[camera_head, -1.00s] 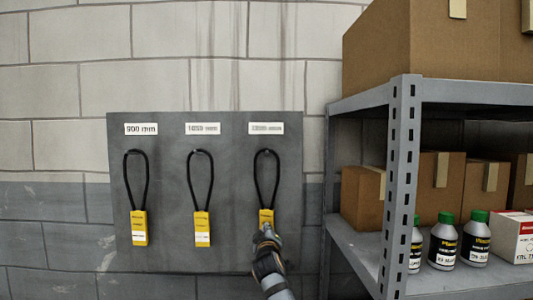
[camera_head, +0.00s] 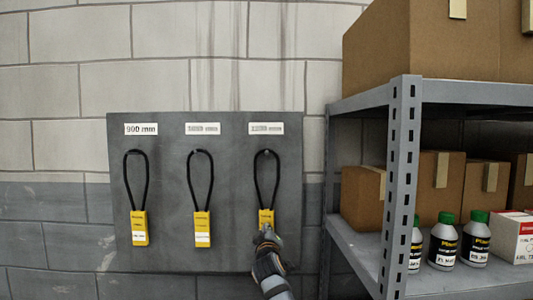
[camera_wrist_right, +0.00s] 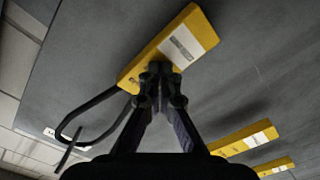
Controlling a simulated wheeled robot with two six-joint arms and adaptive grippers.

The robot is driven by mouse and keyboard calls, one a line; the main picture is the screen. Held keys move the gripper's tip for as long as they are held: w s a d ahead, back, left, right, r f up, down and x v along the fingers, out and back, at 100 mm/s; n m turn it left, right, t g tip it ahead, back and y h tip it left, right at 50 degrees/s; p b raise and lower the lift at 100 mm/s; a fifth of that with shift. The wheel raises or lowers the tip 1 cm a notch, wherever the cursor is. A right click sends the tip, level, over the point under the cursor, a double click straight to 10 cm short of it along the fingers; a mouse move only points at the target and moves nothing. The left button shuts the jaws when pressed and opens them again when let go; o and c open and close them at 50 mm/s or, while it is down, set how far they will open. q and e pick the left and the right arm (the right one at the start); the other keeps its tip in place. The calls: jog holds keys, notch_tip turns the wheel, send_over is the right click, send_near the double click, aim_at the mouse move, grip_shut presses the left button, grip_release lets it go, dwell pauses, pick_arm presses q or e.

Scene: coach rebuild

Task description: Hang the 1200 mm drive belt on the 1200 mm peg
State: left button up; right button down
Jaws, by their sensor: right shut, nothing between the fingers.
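The right-hand drive belt (camera_head: 267,180) is a black loop with a yellow sleeve (camera_head: 266,217). It hangs on the right peg (camera_head: 266,152), under a blurred label (camera_head: 266,128) that seems to read 1200 mm. My right gripper (camera_head: 266,232) is shut and empty just below the sleeve, covering its lower end. In the right wrist view the sleeve (camera_wrist_right: 172,46) shows just beyond the closed fingertips (camera_wrist_right: 161,78); whether they touch it I cannot tell. The loop (camera_wrist_right: 85,130) runs off to the lower left there. My left gripper is not in view.
Two similar belts hang on the grey board (camera_head: 228,255): one under the 900 mm label (camera_head: 141,129), one on the middle peg (camera_head: 200,152). A metal shelf (camera_head: 400,180) with boxes and green-capped bottles (camera_head: 444,240) stands close on the right.

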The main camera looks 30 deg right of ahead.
jog(key=shift+v, duration=0.85)
dwell(1.6)
jog(key=p+v, duration=0.2)
jog(key=v, duration=0.7)
dwell(0.6)
dwell(0.4)
